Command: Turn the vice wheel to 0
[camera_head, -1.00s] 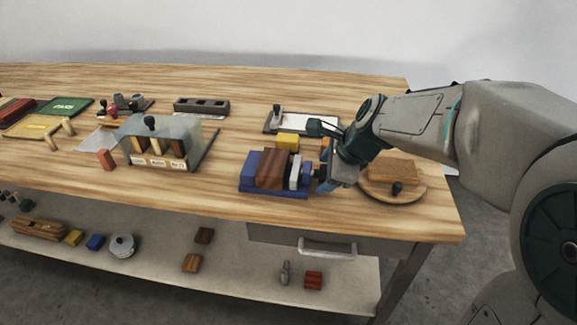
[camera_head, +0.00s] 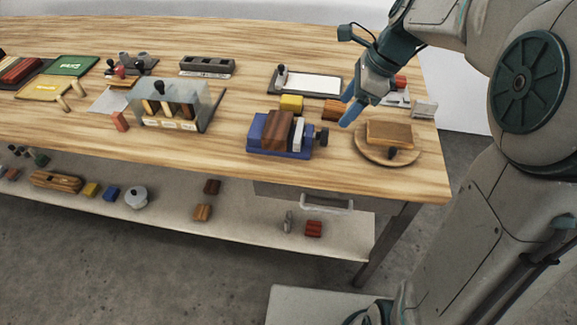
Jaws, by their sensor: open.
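The blue vice (camera_head: 258,146) stands on the wooden bench, with a dark reddish-brown block (camera_head: 278,130) and a light grey jaw (camera_head: 299,135) on it. The dark vice wheel (camera_head: 322,137) sits at the vice's right end. Its markings are too small to read. My gripper (camera_head: 348,118) is open and empty, above the bench, up and to the right of the wheel and apart from it in the picture. Only the blue side of its fingers shows clearly.
A round wooden board (camera_head: 362,151) with a brown block and dark knob lies right of the vice. A yellow block (camera_head: 291,103) and a brown block (camera_head: 334,111) lie behind it. A glass-fronted rack (camera_head: 190,105) stands left. Bare bench lies between.

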